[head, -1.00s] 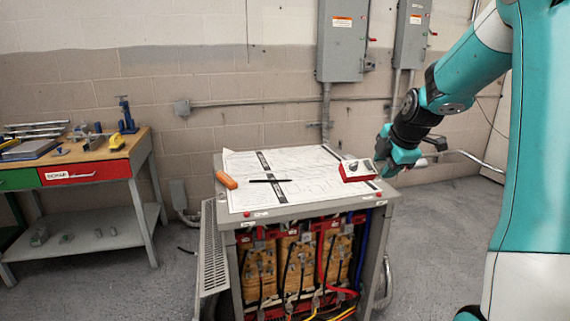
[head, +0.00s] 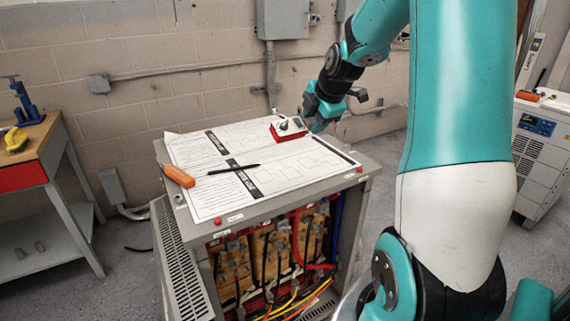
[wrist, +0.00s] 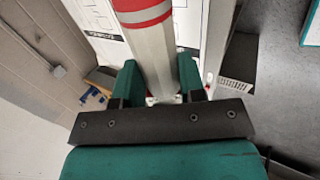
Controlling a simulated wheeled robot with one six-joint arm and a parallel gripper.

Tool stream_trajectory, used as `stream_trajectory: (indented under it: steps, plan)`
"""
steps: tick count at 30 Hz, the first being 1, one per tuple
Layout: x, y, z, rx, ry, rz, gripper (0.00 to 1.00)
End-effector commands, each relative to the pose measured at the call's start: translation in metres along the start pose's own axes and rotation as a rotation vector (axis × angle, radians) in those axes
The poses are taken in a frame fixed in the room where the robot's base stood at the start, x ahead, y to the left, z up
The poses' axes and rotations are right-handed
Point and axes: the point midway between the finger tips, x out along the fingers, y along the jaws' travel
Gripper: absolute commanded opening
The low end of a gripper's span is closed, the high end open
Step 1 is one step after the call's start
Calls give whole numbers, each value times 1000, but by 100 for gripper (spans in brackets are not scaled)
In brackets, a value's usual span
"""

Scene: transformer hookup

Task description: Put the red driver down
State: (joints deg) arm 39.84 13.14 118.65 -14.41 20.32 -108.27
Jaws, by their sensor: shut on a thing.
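My gripper (head: 318,112) is beside the right back part of the transformer cabinet's top (head: 352,172), close to a small red and white box. In the wrist view its two teal fingers (wrist: 160,84) are shut on a long pale grey round thing with red bands (wrist: 148,50), which I take to be the red driver. It runs away from the jaws past the top edge of the picture, so its far end is hidden. In the head view I cannot make out the driver apart from the gripper and the box.
White diagram sheets (head: 205,203) cover much of the cabinet top, with a black pen (head: 233,169), an orange handle (head: 178,176) and the red and white box (head: 289,128) on them. A workbench (head: 50,138) stands left. A white machine (head: 541,140) stands right.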

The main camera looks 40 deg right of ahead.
Motion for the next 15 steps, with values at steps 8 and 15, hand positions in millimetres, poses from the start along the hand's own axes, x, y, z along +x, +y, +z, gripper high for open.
stream_trajectory:
  steps: [8, 15]
  plan:
    - [65, -39, 0, 2, 2, -7, 3]
    - [107, -63, 2, 3, 0, -3, 3]
